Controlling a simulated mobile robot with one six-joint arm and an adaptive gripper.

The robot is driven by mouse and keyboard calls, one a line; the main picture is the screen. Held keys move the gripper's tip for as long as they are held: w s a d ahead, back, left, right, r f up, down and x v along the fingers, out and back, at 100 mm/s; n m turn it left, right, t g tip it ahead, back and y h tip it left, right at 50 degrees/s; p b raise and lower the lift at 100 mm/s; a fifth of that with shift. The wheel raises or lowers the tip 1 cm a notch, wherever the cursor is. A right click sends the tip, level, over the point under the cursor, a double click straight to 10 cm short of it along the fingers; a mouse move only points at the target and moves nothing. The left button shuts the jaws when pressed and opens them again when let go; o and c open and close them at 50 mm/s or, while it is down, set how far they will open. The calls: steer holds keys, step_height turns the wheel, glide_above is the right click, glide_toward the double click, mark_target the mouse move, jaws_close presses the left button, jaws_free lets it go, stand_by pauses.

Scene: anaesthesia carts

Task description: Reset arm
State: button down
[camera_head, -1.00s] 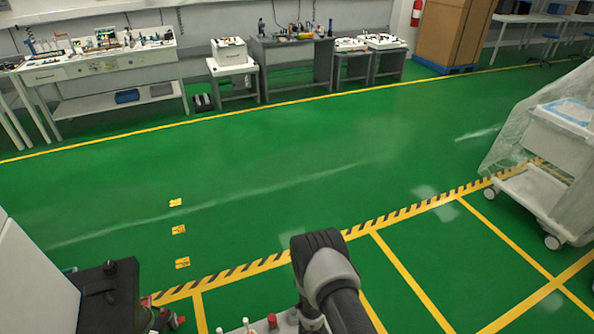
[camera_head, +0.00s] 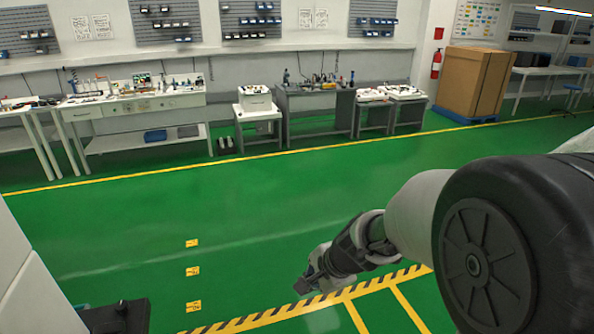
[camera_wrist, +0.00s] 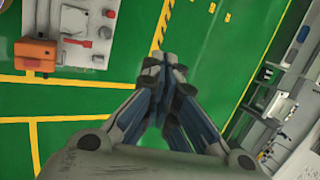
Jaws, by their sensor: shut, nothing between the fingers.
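My gripper (camera_head: 310,284) shows in the head view at the end of my arm, lower middle, above the green floor. In the wrist view my gripper (camera_wrist: 165,62) points away from the camera with its two fingers together at the tips. It is shut and empty. My arm reaches in from the right side of the head view, and its large dark joint hides much of the lower right.
Green floor (camera_head: 230,215) with yellow lines lies open ahead. Workbenches (camera_head: 150,105) line the back wall, with a large brown box (camera_head: 476,80) at the back right. A white panel (camera_head: 30,290) stands close at lower left. An orange device (camera_wrist: 38,52) shows in the wrist view.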

steer(key=s+d+r+n, duration=0.4)
steer(key=s+r+n, duration=0.4)
steer(key=s+r, duration=0.4)
steer(key=s+d+n+h, duration=0.3)
steer(key=s+d+n, duration=0.2)
steer(key=s, duration=0.8)
steer(key=shift+s+d+r+h, duration=0.2)
steer(key=shift+d+h, duration=0.2)
steer(key=shift+d, duration=0.75)
